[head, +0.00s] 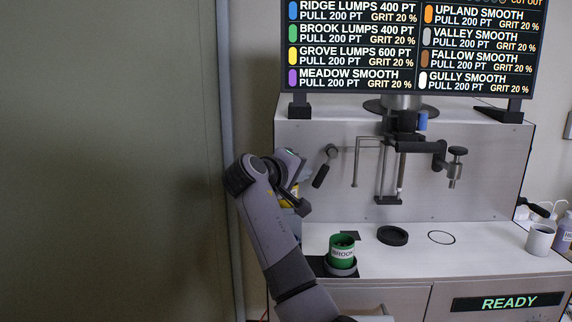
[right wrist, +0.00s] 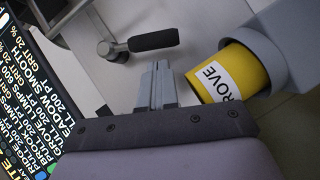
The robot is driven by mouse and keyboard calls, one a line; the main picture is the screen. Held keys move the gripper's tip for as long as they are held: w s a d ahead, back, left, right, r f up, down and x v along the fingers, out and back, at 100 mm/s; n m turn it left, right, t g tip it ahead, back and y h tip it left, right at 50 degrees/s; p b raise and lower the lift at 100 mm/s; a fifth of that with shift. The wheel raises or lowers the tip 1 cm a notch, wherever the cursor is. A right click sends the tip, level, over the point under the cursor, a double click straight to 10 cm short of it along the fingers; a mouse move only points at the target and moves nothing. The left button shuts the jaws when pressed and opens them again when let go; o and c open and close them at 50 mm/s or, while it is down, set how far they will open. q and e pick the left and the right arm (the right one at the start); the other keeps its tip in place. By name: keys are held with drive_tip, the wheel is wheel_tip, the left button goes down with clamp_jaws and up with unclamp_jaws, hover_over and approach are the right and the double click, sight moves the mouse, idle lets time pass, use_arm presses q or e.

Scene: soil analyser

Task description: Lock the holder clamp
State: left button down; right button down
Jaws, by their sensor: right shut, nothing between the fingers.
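The holder clamp seems to be the lever with a black grip (head: 325,166) on the analyser's front panel, its grip hanging down and slightly left in the head view. In the right wrist view the lever (right wrist: 153,40) lies just beyond my fingertips, apart from them. My right gripper (head: 297,184) is shut and empty, left of the lever; its fingers (right wrist: 158,68) point toward the panel. A yellow cup labelled GROVE (right wrist: 228,73) sits in a grey holder (right wrist: 284,40) beside the fingers. My arm mostly hides this cup in the head view. My left gripper is out of view.
A green BROOK cup (head: 342,252) stands on the counter below.

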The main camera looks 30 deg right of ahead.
drive_tip(key=shift+s+d+f, duration=0.25)
drive_tip(key=shift+d+f, duration=0.05)
drive_tip(key=shift+d, duration=0.4)
drive_tip(key=shift+f, duration=0.1)
drive_tip(key=shift+s+d+f, duration=0.15)
drive_tip(key=shift+d+f, duration=0.05)
drive_tip(key=shift+a, duration=0.1)
